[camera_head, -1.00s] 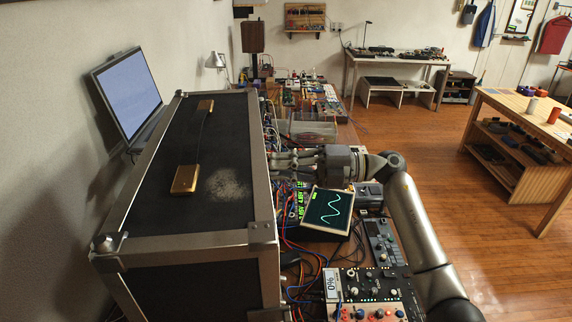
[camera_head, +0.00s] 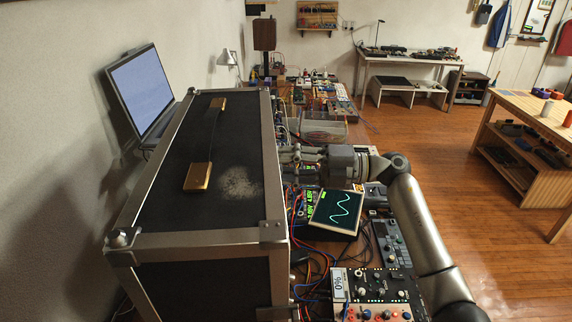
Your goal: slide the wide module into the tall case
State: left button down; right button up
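The tall case (camera_head: 170,225), black with metal edges and corners, fills the left of the head view. Its face on the right, where cables and panels show, is seen only edge-on. My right gripper (camera_head: 290,160) reaches in from the right, with its fingers close to that face. I cannot tell whether they are open or shut, or whether they hold anything. A module with a waveform screen (camera_head: 338,210) sits tilted below the gripper. I cannot tell which module is the wide one. My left gripper is not in view.
A laptop (camera_head: 142,90) stands behind the case at left. A gold block (camera_head: 198,177) lies on the case top. Panels with knobs (camera_head: 372,285) and loose cables crowd the bench on the right. A wooden workbench (camera_head: 530,120) stands beyond open floor.

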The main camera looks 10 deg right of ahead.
jog(key=shift+d, duration=0.1)
jog(key=v, duration=1.2)
